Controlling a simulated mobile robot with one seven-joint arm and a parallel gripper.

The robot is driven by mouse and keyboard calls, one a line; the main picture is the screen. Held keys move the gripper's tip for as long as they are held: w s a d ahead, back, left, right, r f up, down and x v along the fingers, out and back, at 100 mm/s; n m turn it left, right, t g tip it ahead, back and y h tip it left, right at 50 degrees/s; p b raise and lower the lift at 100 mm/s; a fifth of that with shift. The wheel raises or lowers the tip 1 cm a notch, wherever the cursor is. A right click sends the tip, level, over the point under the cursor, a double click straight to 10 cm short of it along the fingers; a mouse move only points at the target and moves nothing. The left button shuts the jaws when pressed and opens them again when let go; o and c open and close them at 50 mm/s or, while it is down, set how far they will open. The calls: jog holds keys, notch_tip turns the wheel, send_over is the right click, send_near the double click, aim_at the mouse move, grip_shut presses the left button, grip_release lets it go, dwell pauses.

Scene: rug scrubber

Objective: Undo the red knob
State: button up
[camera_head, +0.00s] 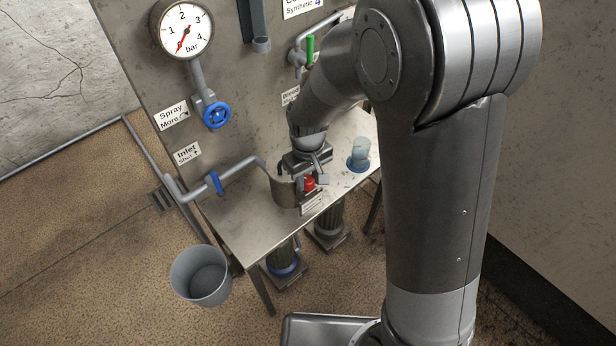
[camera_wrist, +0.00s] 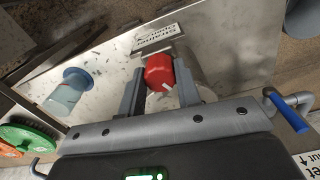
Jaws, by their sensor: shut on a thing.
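The red knob (camera_wrist: 159,72) sits between my gripper's (camera_wrist: 160,84) two fingers in the wrist view, with a white pointer mark on its face. In the head view the red knob (camera_head: 309,184) shows just below my gripper (camera_head: 312,180), at the front of a metal strainer body (camera_head: 284,190) on the steel table. My gripper is shut on the knob, one finger on each side. A label reading "Strainer" (camera_wrist: 157,38) lies beside the knob, partly readable. The knob's far side is hidden.
A clear cup with a blue base (camera_head: 359,153) stands on the table to the right. The inlet pipe with a blue lever (camera_head: 215,182) is at left. A gauge (camera_head: 182,30) and blue valve wheel (camera_head: 217,115) are on the panel. A bucket (camera_head: 201,275) stands on the floor.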

jog(key=shift+m, duration=1.1)
jog(key=o, duration=1)
jog(key=shift+c, duration=0.2)
notch_tip(320, 180, up, 11)
notch_tip(320, 180, up, 9)
send_over(308, 179)
jog(key=shift+s+f, duration=0.1)
